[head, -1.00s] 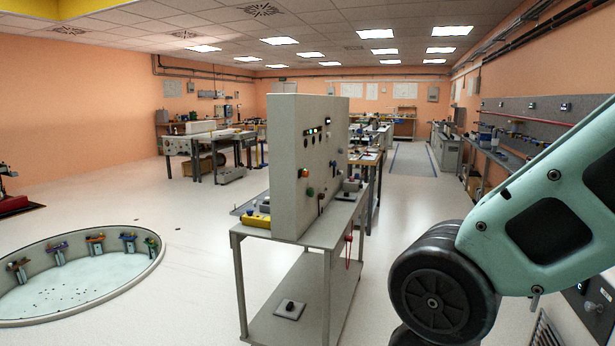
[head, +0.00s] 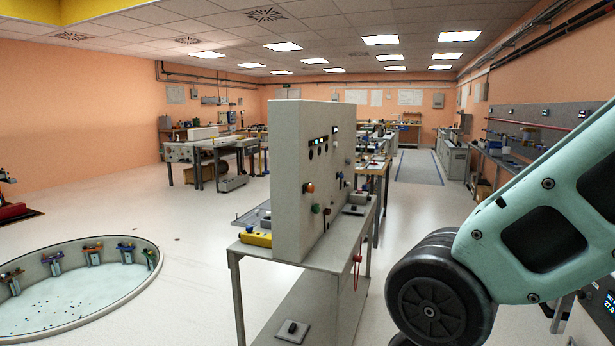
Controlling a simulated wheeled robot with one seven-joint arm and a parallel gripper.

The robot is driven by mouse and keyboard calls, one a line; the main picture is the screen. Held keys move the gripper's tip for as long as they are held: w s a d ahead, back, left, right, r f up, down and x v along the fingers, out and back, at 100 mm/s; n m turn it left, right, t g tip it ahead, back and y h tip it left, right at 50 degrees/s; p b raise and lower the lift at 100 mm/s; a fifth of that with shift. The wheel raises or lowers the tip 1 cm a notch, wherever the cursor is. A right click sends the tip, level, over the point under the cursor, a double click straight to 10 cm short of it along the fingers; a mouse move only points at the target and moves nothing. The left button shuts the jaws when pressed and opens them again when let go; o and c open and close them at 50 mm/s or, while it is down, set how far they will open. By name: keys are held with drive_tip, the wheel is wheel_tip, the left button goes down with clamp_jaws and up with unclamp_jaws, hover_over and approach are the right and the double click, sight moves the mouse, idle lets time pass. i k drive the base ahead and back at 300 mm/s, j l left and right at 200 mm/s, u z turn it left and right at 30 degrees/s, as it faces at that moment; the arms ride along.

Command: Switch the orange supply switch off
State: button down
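A grey upright panel (head: 285,180) stands on a grey table (head: 345,255) ahead of me. Its right face is seen at a steep angle. An orange-red knob (head: 309,187) sits on that face, with a green knob (head: 315,208) below it and a dark lever (head: 327,212) beside it. The orange knob may be the supply switch; its position and any label are too small to read. My gripper is outside the head view; only part of my arm shows at the right, apart from the panel.
A yellow box (head: 255,238) lies on the table left of the panel. A red item (head: 357,258) hangs at the table's right edge. A round sunken pit (head: 80,300) is at the lower left. Workbenches stand farther back. Floor between pit and table is clear.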

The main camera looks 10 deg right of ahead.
sight(309, 188)
drive_tip(key=i+l, duration=0.1)
drive_tip(key=i, duration=0.4)
drive_tip(key=i+l+u, duration=0.1)
drive_tip(key=i, duration=0.35)
drive_tip(key=i+l, duration=0.2)
drive_tip(key=i, duration=0.3)
drive_tip(key=u, duration=0.05)
